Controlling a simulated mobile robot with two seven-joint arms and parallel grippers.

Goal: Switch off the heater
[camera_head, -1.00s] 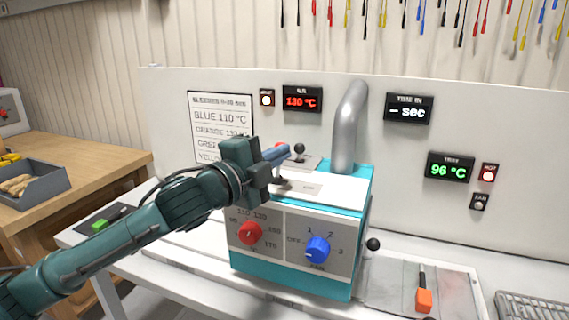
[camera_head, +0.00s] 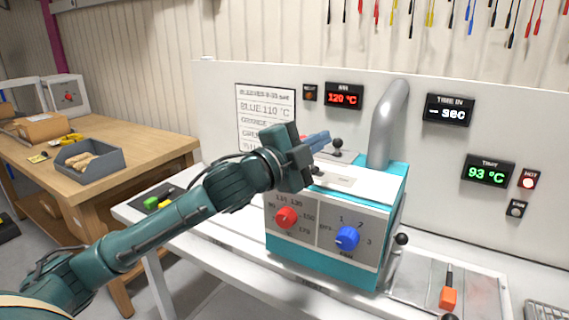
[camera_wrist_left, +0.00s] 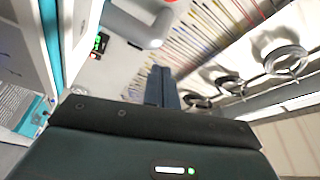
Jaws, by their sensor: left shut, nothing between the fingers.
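The heater (camera_head: 333,272) is a teal and white box on the white bench. Its grey front carries a red temperature knob (camera_head: 286,218) and a blue knob (camera_head: 347,238) with an OFF mark and numbered positions. The blue knob's exact setting is too small to read. My left gripper (camera_head: 318,141) is shut and empty, above the heater's top at its back left, apart from both knobs. Its shut fingers (camera_wrist_left: 160,88) show in the left wrist view. My right gripper is not in view.
A grey pipe (camera_head: 388,122) rises behind the heater. The air display (camera_head: 344,96) reads 120 °C, the tray display (camera_head: 488,171) 93 °C. An orange-handled tool (camera_head: 448,297) lies right. A wooden table (camera_head: 110,190) stands left.

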